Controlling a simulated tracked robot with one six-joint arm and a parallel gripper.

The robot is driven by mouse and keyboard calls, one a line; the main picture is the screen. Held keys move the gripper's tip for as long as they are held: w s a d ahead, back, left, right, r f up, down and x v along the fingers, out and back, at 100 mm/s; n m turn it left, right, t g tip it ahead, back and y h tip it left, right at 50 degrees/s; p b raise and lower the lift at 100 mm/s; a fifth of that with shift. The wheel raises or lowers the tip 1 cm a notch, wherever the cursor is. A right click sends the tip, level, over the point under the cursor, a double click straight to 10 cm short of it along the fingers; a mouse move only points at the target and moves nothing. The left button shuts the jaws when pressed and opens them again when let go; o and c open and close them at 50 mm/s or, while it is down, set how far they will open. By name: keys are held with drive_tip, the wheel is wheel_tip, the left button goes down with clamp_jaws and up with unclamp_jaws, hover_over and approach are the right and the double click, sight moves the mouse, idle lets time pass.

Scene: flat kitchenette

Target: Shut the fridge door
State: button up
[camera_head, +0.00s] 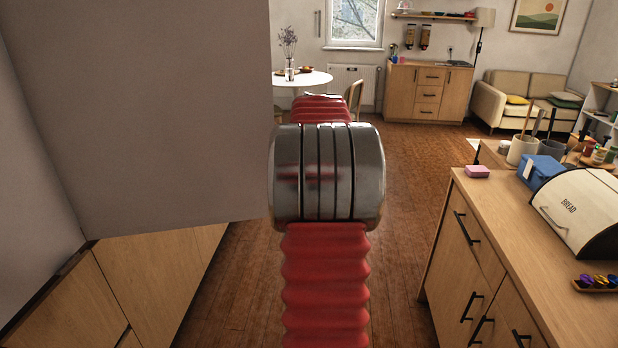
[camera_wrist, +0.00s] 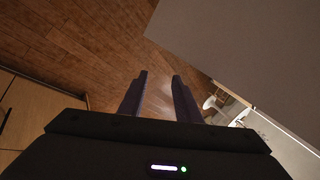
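A large plain grey panel (camera_head: 150,110), which looks like the fridge door, fills the upper left of the head view. It stands out into the room at an angle to the pale surface on the far left, so it appears open. No handle shows on it. In the wrist view a grey panel (camera_wrist: 240,45), likely the same door, spans the upper right. My gripper (camera_wrist: 158,76) has its two dark fingers apart with nothing between them. It is beside the panel's edge, and I see no contact. In the head view my arm hides the gripper.
Wooden cabinet fronts (camera_head: 150,280) lie below the panel. A wooden counter (camera_head: 540,270) with a bread box (camera_head: 580,215) and a blue box (camera_head: 540,170) stands on the right. The wooden floor (camera_head: 410,170) between is clear. A round white table (camera_head: 312,79) is farther back.

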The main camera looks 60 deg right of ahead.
drive_tip(key=w+a+r+n+y, duration=0.15)
drive_tip(key=a+n, duration=0.25)
drive_tip(key=a, duration=0.8)
drive_tip(key=a+r+n, duration=0.2)
drive_tip(key=a+n, duration=0.1)
drive_tip(key=a, duration=0.8)
drive_tip(key=w+a+r+n+y, duration=0.1)
drive_tip(key=a+n, duration=0.3)
drive_tip(key=a, duration=0.8)
drive_tip(key=s+a+f+n, duration=0.3)
drive_tip(key=s+a+n, duration=0.3)
drive_tip(key=a, duration=0.5)
drive_tip(key=s+a+f+n+y, duration=0.1)
drive_tip(key=s+a+f+n, duration=0.2)
drive_tip(key=s+a, duration=0.7)
drive_tip(key=n, duration=0.2)
drive_tip(key=shift+s+a+f+n, duration=0.25)
drive_tip(key=shift+s+a+n, duration=0.05)
drive_tip(key=shift+a+n, duration=0.1)
